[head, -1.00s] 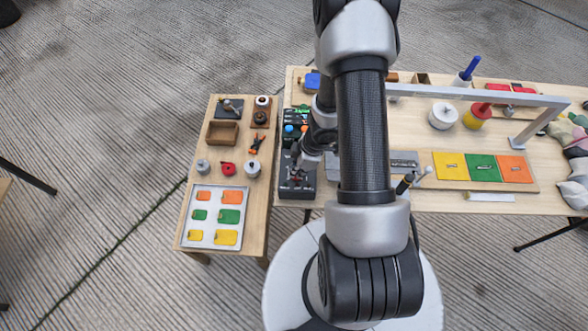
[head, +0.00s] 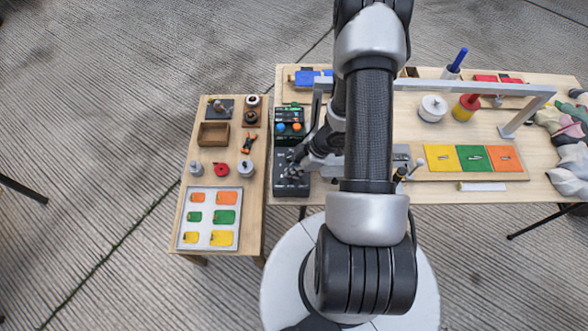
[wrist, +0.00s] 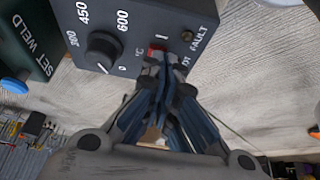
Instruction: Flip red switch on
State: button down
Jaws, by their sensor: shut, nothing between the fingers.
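The red switch (wrist: 156,50) is a small red part on the face of a dark grey control box (wrist: 138,24), beside a black dial with a temperature scale. An "I" mark sits just above the switch. My gripper (wrist: 167,64) is shut and empty, with its fingertips right at the switch and covering part of it. I cannot tell whether they touch it or which way it is tipped. In the head view the control box (head: 291,188) stands at the table's front left corner, with my gripper (head: 293,164) over it; the switch is not discernible there.
A green "SET WELD" unit (wrist: 28,50) stands beside the box. A box with blue and orange knobs (head: 289,122) is behind it. A grey frame (head: 515,118) spans the table to the right. A side table (head: 232,170) holds a tray of coloured pieces.

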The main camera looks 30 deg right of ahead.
jog(key=shift+w+a, duration=0.4)
jog(key=shift+a, duration=0.2)
jog(key=shift+r, duration=0.1)
jog(key=shift+a+r+p, duration=0.1)
jog(key=shift+r+p, duration=0.1)
jog(key=shift+p, duration=0.1)
jog(key=r+p, duration=0.3)
jog(key=shift+w+a+r, duration=0.2)
jog(key=shift+a+r, duration=0.05)
jog(key=shift+r, duration=0.1)
jog(key=s+d+f+p+v, duration=0.1)
jog(key=p+v, duration=0.3)
jog(key=v, duration=0.5)
jog(key=shift+d+r+p, duration=0.35)
jog(key=shift+d, duration=0.1)
